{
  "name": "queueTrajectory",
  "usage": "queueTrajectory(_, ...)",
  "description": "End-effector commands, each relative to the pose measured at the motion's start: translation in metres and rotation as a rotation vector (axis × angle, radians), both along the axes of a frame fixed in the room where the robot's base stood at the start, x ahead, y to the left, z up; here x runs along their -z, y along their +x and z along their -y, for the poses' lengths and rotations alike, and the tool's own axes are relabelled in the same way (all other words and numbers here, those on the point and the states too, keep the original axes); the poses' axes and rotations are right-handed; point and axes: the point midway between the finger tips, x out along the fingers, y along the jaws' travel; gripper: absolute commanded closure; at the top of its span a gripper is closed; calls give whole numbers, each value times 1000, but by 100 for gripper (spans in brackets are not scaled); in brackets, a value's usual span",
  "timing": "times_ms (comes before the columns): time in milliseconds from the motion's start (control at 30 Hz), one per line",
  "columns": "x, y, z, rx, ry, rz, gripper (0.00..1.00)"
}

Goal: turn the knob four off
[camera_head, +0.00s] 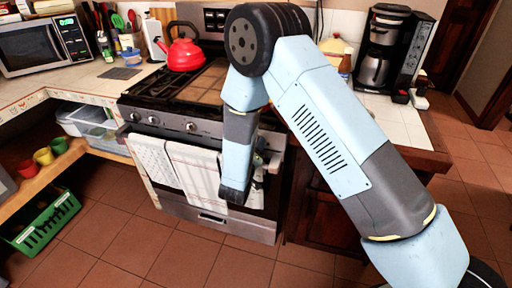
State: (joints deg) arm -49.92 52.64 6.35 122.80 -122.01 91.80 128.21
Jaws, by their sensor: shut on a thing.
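The stove's front panel (172,124) carries a row of knobs. Knobs show at its left end (135,116), beside it (153,120) and near the middle (191,127). The right part of the row, where knob four may be, is covered by my arm. My gripper (261,163) is at the right front of the stove, beside my wrist and mostly hidden by it. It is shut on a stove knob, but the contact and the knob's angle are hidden.
Towels (193,174) hang on the oven door just left of my wrist. A red kettle (184,54) stands on the stove top. A coffee maker (380,55) is on the right counter. The tiled floor in front is clear.

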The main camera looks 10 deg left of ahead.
Motion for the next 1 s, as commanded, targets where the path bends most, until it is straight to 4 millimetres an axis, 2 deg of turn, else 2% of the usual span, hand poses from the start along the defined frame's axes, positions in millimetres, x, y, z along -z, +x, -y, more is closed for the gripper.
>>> queueTrajectory(500, 3, -1, 0, -3, 16, -7, 82)
queueTrajectory(533, 3, -1, 0, -3, 16, -7, 49)
queueTrajectory(767, 2, -1, 0, -1, 16, -3, 27)
queueTrajectory(1000, 1, -1, 0, -1, 17, -1, 26)
